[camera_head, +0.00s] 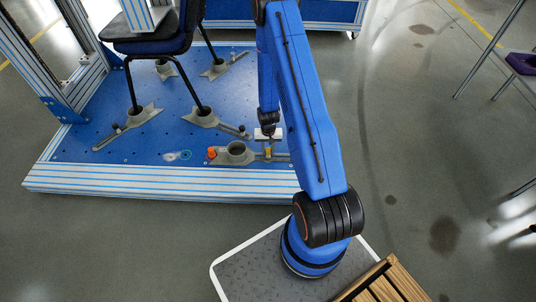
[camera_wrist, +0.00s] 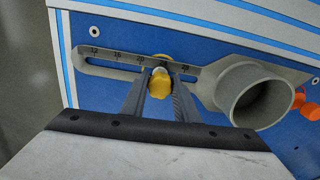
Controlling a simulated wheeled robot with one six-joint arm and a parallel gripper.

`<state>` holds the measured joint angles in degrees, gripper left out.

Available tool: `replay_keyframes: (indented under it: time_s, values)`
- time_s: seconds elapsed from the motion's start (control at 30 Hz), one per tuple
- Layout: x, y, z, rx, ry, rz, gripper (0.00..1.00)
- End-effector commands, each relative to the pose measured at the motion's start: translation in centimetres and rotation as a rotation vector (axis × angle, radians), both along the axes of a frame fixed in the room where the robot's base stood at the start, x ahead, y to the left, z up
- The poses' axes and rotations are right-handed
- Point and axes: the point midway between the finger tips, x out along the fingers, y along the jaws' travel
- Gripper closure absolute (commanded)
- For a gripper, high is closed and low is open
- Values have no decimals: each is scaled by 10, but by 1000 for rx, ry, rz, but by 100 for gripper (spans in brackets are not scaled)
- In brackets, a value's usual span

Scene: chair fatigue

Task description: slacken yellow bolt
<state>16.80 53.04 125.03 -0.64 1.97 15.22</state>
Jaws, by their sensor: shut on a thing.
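The yellow bolt (camera_wrist: 160,80) sits in the slot of a grey clamp arm (camera_wrist: 206,78) marked with a number scale, near the round cup end. My gripper (camera_wrist: 158,88) is shut on the bolt, its two dark fingers on either side of the yellow head. In the head view the yellow bolt (camera_head: 268,152) shows small below my gripper (camera_head: 268,137), at the front edge of the blue platform. The clamp's round cup (camera_head: 237,153) stands empty to its left. The fingers hide part of the bolt and slot.
An orange knob (camera_head: 212,153) is beside the cup. A dark chair (camera_head: 150,45) stands with its legs in similar clamps on the blue platform (camera_head: 85,145). A wooden slatted crate (camera_head: 385,285) is at the lower right. Open floor lies to the right.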

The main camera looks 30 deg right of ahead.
Motion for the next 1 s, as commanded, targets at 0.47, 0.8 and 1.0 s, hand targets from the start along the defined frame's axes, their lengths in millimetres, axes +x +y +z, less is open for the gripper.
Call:
replay_keyframes:
  time_s: [0.47, 0.8, 1.0]
  values:
    - [0, 0, 0, 0, 0, 109, 80]
    - [0, 0, 0, 0, 0, 138, 58]
    - [0, 0, 0, 0, 0, 137, 55]
